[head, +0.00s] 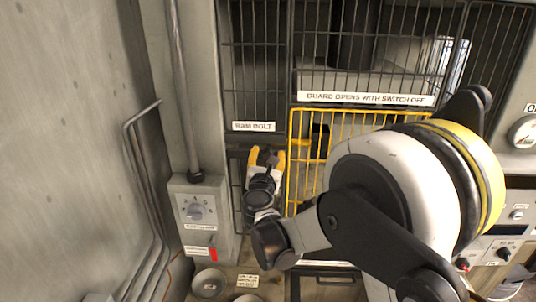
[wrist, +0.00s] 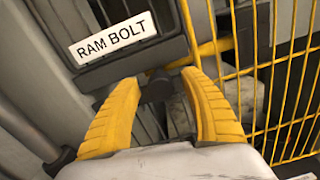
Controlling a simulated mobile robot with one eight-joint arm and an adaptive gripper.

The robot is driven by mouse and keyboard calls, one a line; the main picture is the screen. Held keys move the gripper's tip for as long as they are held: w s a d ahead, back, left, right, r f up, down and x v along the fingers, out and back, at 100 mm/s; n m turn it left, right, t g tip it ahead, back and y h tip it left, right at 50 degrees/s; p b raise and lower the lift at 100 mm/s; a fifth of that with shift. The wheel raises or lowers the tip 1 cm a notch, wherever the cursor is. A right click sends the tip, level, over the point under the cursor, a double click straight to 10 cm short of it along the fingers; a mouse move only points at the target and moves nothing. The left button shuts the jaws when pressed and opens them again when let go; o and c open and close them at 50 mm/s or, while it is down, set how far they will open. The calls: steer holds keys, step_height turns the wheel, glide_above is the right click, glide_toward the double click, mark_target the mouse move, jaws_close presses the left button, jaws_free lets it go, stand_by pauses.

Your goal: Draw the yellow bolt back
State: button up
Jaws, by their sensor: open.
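The yellow bolt (wrist: 205,52) shows in the wrist view as a bar running up to the right from just beyond my fingertips, under the "RAM BOLT" label (wrist: 113,40). A dark round knob (wrist: 156,89) sits at its left end, between and beyond my fingertips. In the head view a short stretch of the bolt (head: 299,142) shows by the yellow guard's left edge. My gripper (head: 266,157) is open, its yellow fingers (wrist: 160,82) on either side of the knob. I cannot tell whether they touch it. The yellow mesh guard (head: 291,185) stands right of my gripper, partly hidden by my arm.
A grey switch box (head: 198,207) with a rotary knob is left of my gripper, with a red tag below. Dark mesh panels (head: 252,65) stand above. A control panel with a gauge (head: 523,132) is at the right. Pipes (head: 140,125) run along the left wall.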

jaws_close()
steer(key=a+b, duration=0.3)
steer(key=a, duration=0.5)
steer(key=shift+w+a+f, duration=0.1)
steer(key=shift+a, duration=0.3)
steer(key=shift+d, duration=0.1)
steer(key=shift+r, duration=0.2)
